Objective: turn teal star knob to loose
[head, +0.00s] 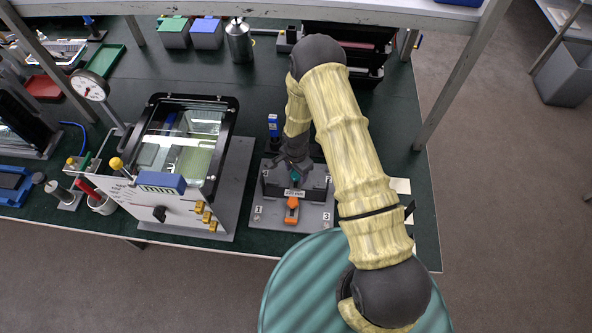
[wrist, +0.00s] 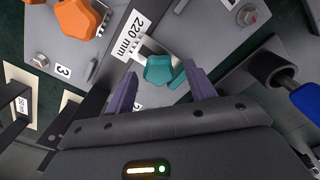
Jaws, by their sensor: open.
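The teal star knob (wrist: 160,71) sits on a grey plate and shows between my gripper's fingers in the wrist view. In the head view the teal knob (head: 295,177) is a small patch just below my gripper (head: 290,163). My gripper (wrist: 158,90) is open, with one purple-grey finger on each side of the knob. I cannot tell whether either finger touches it. The mark on the knob's setting is too small to read.
An orange knob (head: 292,203) stands in front of the teal one on the same grey plate (head: 262,213). A blue-handled tool (head: 273,125) is behind. A machine with a glass window (head: 190,140) stands to the left. A shelf (head: 380,15) crosses above the bench.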

